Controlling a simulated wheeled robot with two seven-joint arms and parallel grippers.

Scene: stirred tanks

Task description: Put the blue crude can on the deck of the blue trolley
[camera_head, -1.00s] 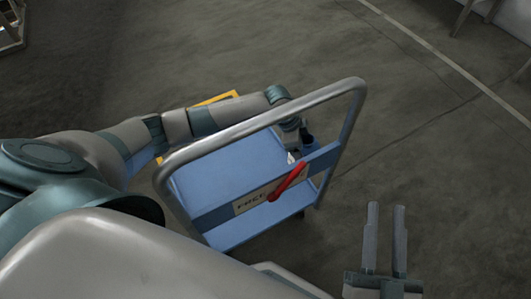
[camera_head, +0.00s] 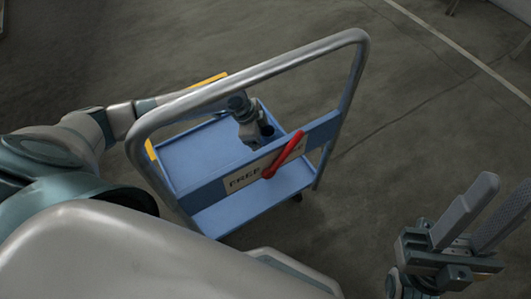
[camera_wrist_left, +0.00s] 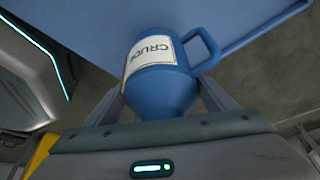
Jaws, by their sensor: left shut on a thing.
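The blue crude can (camera_wrist_left: 160,84), with a white CRUDE label and a side handle, is between the fingers of my left gripper (camera_wrist_left: 160,100) in the left wrist view. In the head view the can (camera_head: 267,130) is small and dark beside my left gripper (camera_head: 256,135), over the deck (camera_head: 195,153) of the blue trolley. I cannot tell whether the can touches the deck. The deck also shows behind the can in the left wrist view (camera_wrist_left: 90,30). My right gripper (camera_head: 500,205) is open and empty, to the right of the trolley.
The trolley's grey push handle (camera_head: 260,68) arches up in front of the deck. A blue cross panel with a lettered sign (camera_head: 243,178) and a red bar (camera_head: 284,155) sits across it. Open floor (camera_head: 400,130) lies to the right.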

